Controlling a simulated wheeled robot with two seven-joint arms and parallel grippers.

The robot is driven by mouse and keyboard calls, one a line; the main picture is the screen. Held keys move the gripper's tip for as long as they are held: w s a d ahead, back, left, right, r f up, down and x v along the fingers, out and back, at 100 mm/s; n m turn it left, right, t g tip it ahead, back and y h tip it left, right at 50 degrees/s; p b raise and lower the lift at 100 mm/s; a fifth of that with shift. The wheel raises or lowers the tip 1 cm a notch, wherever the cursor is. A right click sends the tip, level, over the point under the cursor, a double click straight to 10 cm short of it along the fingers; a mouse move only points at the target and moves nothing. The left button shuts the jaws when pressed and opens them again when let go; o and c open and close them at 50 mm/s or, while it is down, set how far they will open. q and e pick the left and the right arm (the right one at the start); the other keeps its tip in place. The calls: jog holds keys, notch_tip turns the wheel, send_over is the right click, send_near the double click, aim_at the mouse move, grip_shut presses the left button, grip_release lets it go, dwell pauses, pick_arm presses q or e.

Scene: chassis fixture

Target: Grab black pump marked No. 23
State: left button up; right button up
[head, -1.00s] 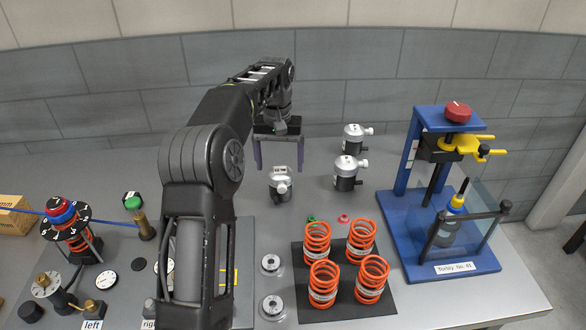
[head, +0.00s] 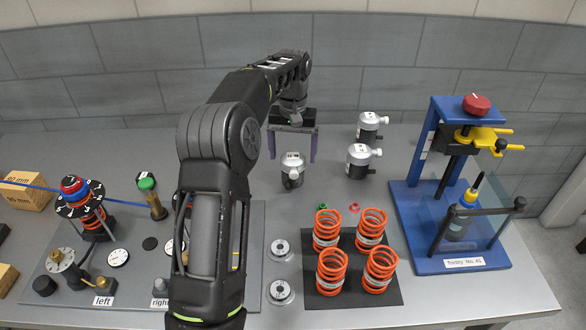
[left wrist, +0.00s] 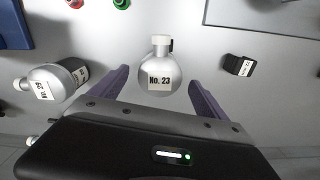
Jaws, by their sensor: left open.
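The pump marked No. 23 (left wrist: 158,72) shows in the left wrist view, with a silver round body, a white cap end and its label facing the camera. In the head view the pump nearest my left gripper (head: 292,172) has a silver top and a dark base, and stands upright on the table. My left gripper (head: 293,152) is open, its two purple fingers just behind and above that pump. In the left wrist view the open fingers (left wrist: 159,84) lie on either side of the No. 23 pump, with gaps on both sides. My right gripper is not in view.
Two similar pumps stand to the right, one nearer (head: 359,162) and one farther back (head: 368,127). Orange springs (head: 328,229) stand on a black mat (head: 350,292). A blue press stand (head: 420,200) is at right. A grey fixture plate (head: 130,290) is at left.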

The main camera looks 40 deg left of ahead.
pick_arm(q)
jog(key=shift+f+p, duration=0.8)
jog(key=shift+f, duration=1.8)
grip_shut()
